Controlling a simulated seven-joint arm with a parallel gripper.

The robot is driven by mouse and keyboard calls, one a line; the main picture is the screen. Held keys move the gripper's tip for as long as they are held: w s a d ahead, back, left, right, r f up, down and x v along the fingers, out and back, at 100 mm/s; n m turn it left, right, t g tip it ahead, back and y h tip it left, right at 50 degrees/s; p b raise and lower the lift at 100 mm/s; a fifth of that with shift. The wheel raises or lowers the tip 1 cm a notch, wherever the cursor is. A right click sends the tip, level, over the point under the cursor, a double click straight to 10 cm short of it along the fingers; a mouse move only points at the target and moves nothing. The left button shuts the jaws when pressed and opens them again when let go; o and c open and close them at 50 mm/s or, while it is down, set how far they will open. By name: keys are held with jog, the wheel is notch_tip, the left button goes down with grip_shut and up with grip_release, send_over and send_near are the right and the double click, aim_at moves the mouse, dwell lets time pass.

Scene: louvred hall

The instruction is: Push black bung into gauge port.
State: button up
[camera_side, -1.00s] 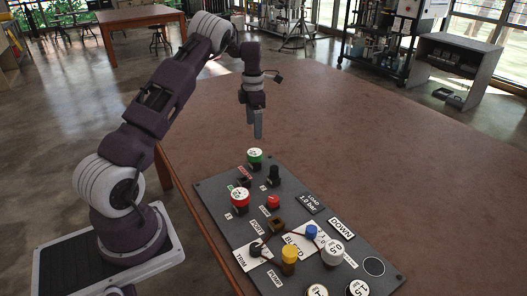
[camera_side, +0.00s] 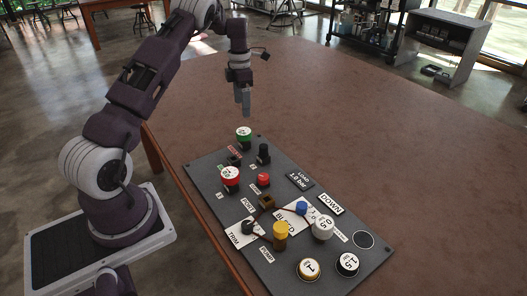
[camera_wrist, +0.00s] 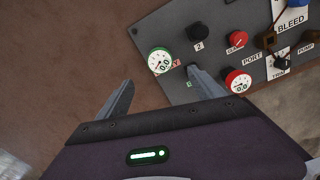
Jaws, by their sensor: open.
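A brown square block (camera_side: 267,201) stands beside a "PORT" label and may be the gauge port. A small dark socket (camera_side: 234,159) lies between the two gauges; in the wrist view a finger partly covers that area.
The grey panel (camera_side: 205,190) carries a green-ringed gauge (camera_side: 244,132), a red-ringed gauge (camera_side: 230,174), a red knob (camera_side: 263,180), a yellow knob (camera_side: 280,229) and a white dial (camera_side: 323,228). Thin brown lines cross its near half. The brown table (camera_side: 380,150) is bare to the right.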

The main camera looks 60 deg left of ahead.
aim_at(264, 146)
jog(key=d+f+n, duration=0.1)
jog(key=d, duration=0.2)
jog(key=w+d+f+n, duration=0.1)
jog(key=d, duration=0.3)
jog(key=d+f, duration=0.1)
jog(key=d, duration=0.2)
jog(key=shift+w+d+f+n, duration=0.2)
jog(key=shift+f+n, duration=0.05)
jog(key=shift+n, duration=0.15)
jog(key=c, duration=0.6)
notch_tip(264, 146, down, 10)
jog(key=shift+r, duration=0.1)
grip_shut()
dwell(0.4)
grip_release()
